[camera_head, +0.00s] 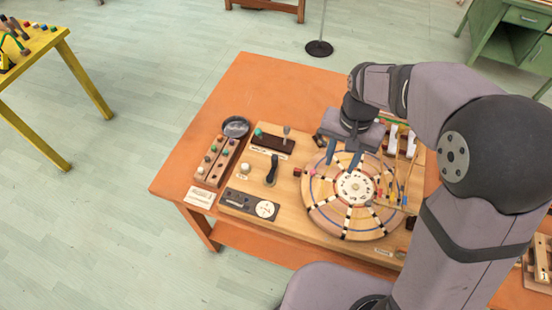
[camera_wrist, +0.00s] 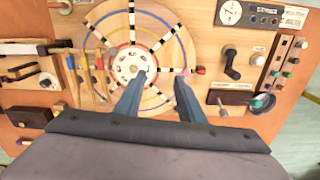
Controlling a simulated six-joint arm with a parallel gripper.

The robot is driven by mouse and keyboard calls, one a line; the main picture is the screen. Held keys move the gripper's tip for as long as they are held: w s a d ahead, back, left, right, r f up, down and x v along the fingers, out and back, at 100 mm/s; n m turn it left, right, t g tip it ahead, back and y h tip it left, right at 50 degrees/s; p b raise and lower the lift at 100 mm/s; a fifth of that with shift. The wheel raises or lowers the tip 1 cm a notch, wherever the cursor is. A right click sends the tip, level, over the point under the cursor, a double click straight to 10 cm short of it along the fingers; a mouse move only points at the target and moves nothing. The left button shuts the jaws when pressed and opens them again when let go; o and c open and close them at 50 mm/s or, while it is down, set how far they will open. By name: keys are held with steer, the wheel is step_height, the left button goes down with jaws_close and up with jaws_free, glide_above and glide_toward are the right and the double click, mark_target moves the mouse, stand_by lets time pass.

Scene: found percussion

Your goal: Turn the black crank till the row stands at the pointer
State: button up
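The round wooden wheel (camera_head: 333,222) carries coloured rings and several black-and-white rows running out from a white hub (camera_head: 355,187). A small dark red block (camera_head: 297,172) with a pink tip, which looks like the pointer, stands at the wheel's left edge; one row lies close to it, exact alignment unclear. The black crank (camera_head: 271,171) stands left of the wheel on the board; it also shows in the wrist view (camera_wrist: 231,64), right of the wheel. My gripper (camera_head: 343,157) is open and empty, above the wheel; its two blue fingers are apart in the wrist view (camera_wrist: 158,100). It is away from the crank.
A grey panel with a white dial (camera_head: 265,209) lies in front of the crank. Left are a white knob (camera_head: 245,168), a wooden strip of coloured knobs (camera_head: 216,160) and a dark round dish (camera_head: 236,127). A dark block with levers (camera_head: 272,141) stands behind. Coloured strikers (camera_head: 393,190) overhang the wheel's right side.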

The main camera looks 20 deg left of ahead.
steer(key=w+a+f, duration=0.2)
steer(key=a, duration=0.7)
steer(key=m+b, duration=0.1)
glide_above(275, 157)
steer(key=shift+s+a+f, duration=0.1)
steer(key=shift+s+f, duration=0.05)
steer(key=shift+f, duration=0.5)
steer(key=shift+f+p, duration=1.2)
steer(key=shift+f, duration=2.45)
jaws_close()
